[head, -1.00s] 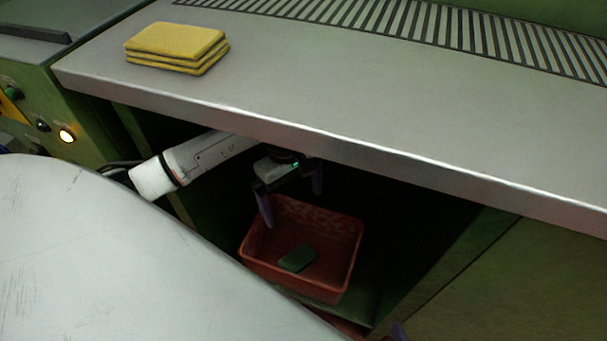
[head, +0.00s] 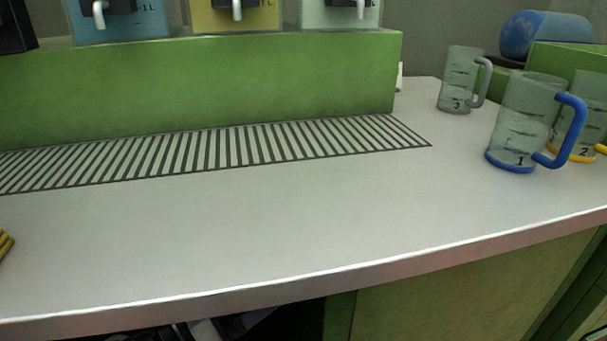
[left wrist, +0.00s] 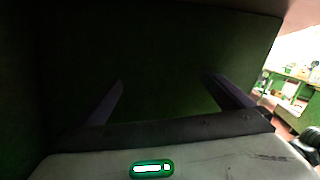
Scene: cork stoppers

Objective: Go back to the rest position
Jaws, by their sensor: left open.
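My left gripper (left wrist: 165,80) shows in the left wrist view with its two dark fingers spread wide and nothing between them. A dark green surface fills the view beyond the fingers. In the head view, only a small part of my left arm shows below the counter's front edge at the bottom; the fingers cannot be made out there. My right gripper is in neither view.
The grey counter (head: 250,235) is clear in the middle. A slatted grate (head: 250,146) runs along its back below several dispensers. Jugs marked 1 (head: 518,125), 2 (head: 588,110) and 3 (head: 455,82) stand right. Yellow sponges (head: 5,247) show at the left edge.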

